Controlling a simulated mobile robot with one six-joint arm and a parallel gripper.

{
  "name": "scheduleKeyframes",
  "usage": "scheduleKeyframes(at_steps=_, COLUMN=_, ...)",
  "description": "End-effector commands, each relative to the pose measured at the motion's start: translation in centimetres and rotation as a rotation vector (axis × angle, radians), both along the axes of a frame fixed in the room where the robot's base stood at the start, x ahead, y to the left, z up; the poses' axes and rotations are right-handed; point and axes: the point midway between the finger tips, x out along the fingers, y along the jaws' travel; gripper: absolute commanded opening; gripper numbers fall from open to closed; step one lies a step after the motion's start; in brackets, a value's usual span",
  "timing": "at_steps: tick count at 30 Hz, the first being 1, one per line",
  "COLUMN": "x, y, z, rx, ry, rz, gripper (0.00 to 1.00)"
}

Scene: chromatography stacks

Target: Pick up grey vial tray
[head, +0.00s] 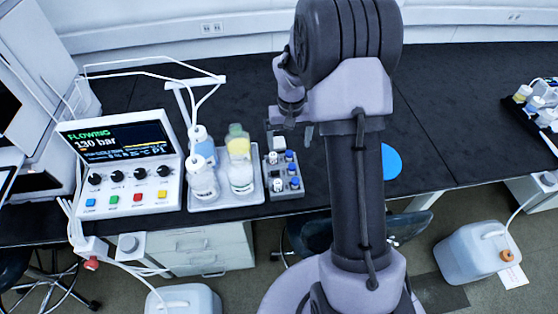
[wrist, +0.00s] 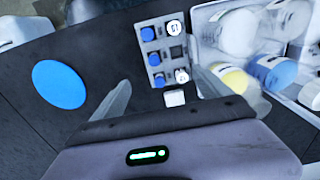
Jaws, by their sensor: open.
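The grey vial tray (head: 283,177) stands on the black bench, just right of a white bottle tray. It holds several vials with blue and white caps; in the wrist view the tray (wrist: 163,45) shows one dark empty slot. A small white block (wrist: 174,97) is at the end of the tray nearest my gripper. My gripper (wrist: 163,92) is open, its two fingers spread to either side of that end in the picture. Nothing is held. In the head view my gripper (head: 290,128) is at the tray's far end, partly hidden by my arm.
The white bottle tray (head: 226,199) with several bottles stands close beside the vial tray. A pump unit (head: 125,160) reading 130 bar is farther left. A blue disc (head: 391,163) lies on the bench to the right, with clear black surface beyond it.

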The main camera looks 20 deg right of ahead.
Motion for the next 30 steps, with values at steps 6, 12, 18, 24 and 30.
scheduleKeyframes(at_steps=6, x=-0.1, y=0.0, z=-7.0, rx=0.001, ry=0.002, rz=-0.001, gripper=0.87)
scheduleKeyframes(at_steps=12, x=-0.1, y=0.0, z=-9.1, rx=0.000, ry=-0.001, rz=-0.001, gripper=0.87)
scheduleKeyframes(at_steps=18, x=-0.6, y=-0.7, z=-12.5, rx=0.000, ry=0.001, rz=-0.002, gripper=0.87)
scheduleKeyframes(at_steps=24, x=-0.5, y=-0.7, z=-14.2, rx=0.000, ry=-0.001, rz=-0.002, gripper=0.87)
scheduleKeyframes(at_steps=30, x=-0.5, y=-0.7, z=-14.0, rx=0.000, ry=-0.001, rz=-0.001, gripper=0.68)
